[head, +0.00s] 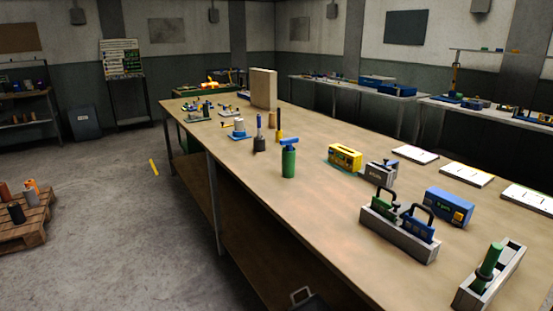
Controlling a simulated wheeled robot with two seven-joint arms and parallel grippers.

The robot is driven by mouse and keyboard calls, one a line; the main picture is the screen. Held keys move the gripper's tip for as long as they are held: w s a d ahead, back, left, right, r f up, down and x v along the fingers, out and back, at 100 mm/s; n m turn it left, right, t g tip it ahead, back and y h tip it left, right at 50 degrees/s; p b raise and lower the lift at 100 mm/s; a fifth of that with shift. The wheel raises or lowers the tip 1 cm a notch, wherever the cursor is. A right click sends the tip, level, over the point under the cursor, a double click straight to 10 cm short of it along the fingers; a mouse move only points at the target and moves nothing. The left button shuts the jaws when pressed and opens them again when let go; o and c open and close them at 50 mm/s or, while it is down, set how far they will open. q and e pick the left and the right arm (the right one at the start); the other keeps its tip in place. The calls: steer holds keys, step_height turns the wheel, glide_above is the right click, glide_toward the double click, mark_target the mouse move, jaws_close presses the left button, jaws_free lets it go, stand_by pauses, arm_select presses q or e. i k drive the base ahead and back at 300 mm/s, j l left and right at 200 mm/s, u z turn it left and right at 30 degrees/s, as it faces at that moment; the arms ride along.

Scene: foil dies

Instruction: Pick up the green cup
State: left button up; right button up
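I see no plainly cup-shaped green thing. The closest is an upright green cylinder (288,163) with a blue T-shaped top (289,145), standing on the near half of the long wooden table (290,217). Another green cylinder (490,261) leans in a grey open-topped holder (510,273) at the front right. A green block with a black handle (383,206) sits beside a blue one (419,227) in a grey rack (400,242). I cannot make out either of my grippers.
A yellow device (345,156), a grey device (380,173) and a blue box (449,206) stand right of the T-topped cylinder. A dark tool (259,142) stands behind it. A pale-handled dark object (302,295) shows at the bottom edge. Table space left of the rack is clear.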

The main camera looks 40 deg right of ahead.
mark_target(288, 158)
steer(key=i+z, duration=0.2)
steer(key=i, duration=0.55)
steer(key=i+z, duration=0.2)
steer(key=i, duration=0.55)
steer(key=j, duration=0.05)
